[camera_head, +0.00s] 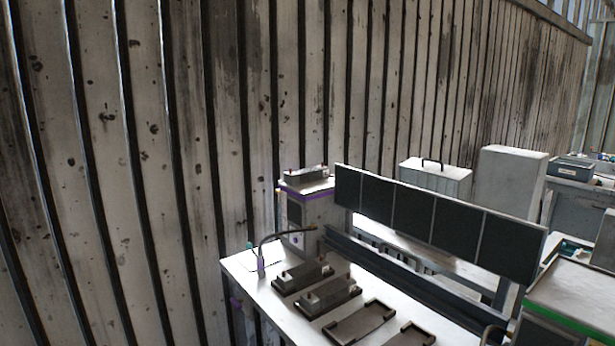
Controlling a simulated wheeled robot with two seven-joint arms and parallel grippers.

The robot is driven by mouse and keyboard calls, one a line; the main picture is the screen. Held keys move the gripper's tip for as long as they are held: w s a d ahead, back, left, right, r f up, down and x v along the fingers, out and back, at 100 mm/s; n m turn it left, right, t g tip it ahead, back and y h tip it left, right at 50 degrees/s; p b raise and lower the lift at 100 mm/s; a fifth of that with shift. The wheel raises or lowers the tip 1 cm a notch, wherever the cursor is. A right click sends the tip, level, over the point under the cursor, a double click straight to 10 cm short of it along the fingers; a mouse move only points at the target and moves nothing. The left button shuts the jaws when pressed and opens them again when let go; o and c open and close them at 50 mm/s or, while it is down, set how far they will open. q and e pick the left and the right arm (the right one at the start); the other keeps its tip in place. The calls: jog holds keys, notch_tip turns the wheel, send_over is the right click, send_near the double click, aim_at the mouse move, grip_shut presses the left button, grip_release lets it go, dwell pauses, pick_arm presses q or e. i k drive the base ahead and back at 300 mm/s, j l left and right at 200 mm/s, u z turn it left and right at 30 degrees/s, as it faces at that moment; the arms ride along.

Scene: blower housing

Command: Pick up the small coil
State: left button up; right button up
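I cannot make out a small coil for certain in the head view. On the white bench (247,262) lie two dark blocks, one farther back (303,275) and one nearer (328,296), each with small upright parts on top. Two flat dark trays or frames, one in the middle (360,323) and one at the lower edge (411,338), lie in front of them. Neither of my grippers is in view.
A row of dark panels (434,219) stands along the bench's back. A cabinet with a purple stripe (312,209) stands at the back left, with a bent dark hose beside it. A green-edged unit (572,300) is at the right. A ribbed wall fills the left.

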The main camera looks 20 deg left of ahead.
aim_at(318, 172)
jog(key=i+j, duration=0.1)
jog(key=j, duration=0.7)
jog(key=i+j, duration=0.1)
jog(key=j, duration=1.55)
jog(key=i+j, duration=0.15)
jog(key=j, duration=0.7)
jog(key=i+z, duration=0.05)
